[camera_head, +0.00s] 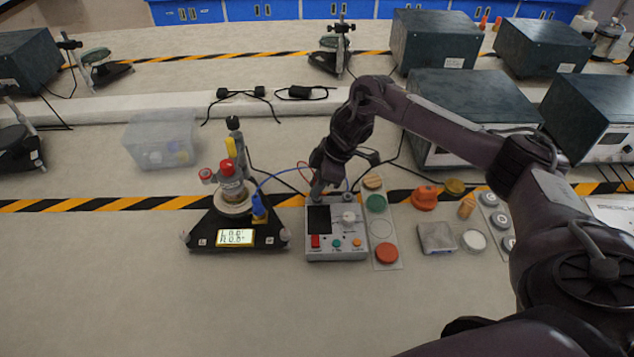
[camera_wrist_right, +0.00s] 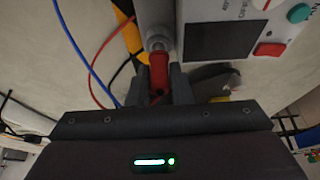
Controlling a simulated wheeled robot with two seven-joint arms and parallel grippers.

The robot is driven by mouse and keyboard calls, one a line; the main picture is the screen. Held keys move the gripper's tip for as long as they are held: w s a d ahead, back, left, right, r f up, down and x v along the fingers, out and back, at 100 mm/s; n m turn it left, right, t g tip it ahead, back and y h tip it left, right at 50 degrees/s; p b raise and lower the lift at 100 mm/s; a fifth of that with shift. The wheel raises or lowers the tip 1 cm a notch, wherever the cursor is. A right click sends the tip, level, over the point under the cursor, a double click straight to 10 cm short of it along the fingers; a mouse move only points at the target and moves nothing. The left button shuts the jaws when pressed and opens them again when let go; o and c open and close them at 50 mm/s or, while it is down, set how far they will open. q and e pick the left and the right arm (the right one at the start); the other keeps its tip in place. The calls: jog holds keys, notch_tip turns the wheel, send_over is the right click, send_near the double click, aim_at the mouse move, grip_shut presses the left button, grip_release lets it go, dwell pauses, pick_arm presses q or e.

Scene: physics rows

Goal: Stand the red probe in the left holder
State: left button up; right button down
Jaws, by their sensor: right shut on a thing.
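The red probe (camera_wrist_right: 158,72) is between the two fingers of my right gripper (camera_wrist_right: 158,88) in the right wrist view. Its far end meets the round mouth of a grey upright holder (camera_wrist_right: 156,22); I cannot tell how far it goes in. In the head view my right gripper (camera_head: 318,182) points down over the back left corner of the grey meter box (camera_head: 336,250), where the left holder (camera_head: 316,193) stands, partly covered by the fingers. The probe is hidden there. A second holder (camera_head: 348,198) stands to its right. My left gripper is out of view.
A black triangular stand (camera_head: 200,240) with a display and a blue plug (camera_head: 258,208) is left of the meter box. Red and blue leads (camera_wrist_right: 82,50) run beside the holder. A strip with coloured discs (camera_head: 386,253) lies right. The front bench is clear.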

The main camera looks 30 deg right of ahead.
jog(key=shift+f+b, duration=0.3)
jog(key=shift+f, duration=0.4)
dwell(0.4)
jog(key=c, duration=1)
grip_release()
jog(key=shift+r, duration=0.1)
notch_tip(320, 180, up, 8)
jog(key=p, duration=0.7)
jog(key=shift+f+p, duration=0.25)
jog(key=shift+p, duration=0.1)
jog(key=shift+f, duration=0.15)
